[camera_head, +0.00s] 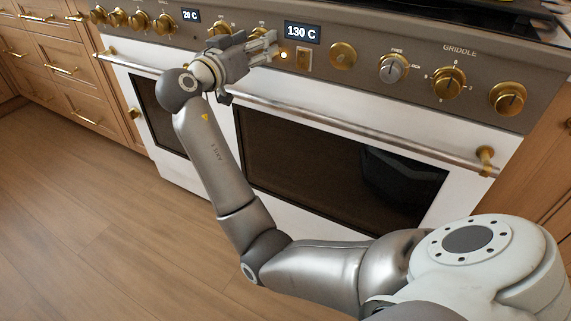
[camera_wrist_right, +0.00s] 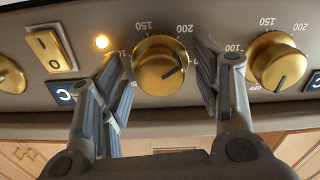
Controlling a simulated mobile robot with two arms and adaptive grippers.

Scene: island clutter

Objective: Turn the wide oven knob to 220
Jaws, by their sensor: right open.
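A brass oven knob (camera_wrist_right: 160,66) sits in the middle of the right wrist view, with 150 and 200 printed around it. Its dark pointer line aims to the right and slightly up. My right gripper (camera_wrist_right: 158,82) is open, with one finger on each side of this knob; I cannot tell if they touch it. In the head view my right gripper (camera_head: 270,45) is at the panel and partly hides the knob. The display (camera_head: 303,32) above the wide oven (camera_head: 330,165) reads 130 C. My left gripper is not in view.
A second brass knob (camera_wrist_right: 277,62) stands close to the right finger in the wrist view. A lit lamp (camera_wrist_right: 101,41) and a rocker switch (camera_wrist_right: 50,49) are on the left. The oven handle bar (camera_head: 370,125) runs below the panel.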

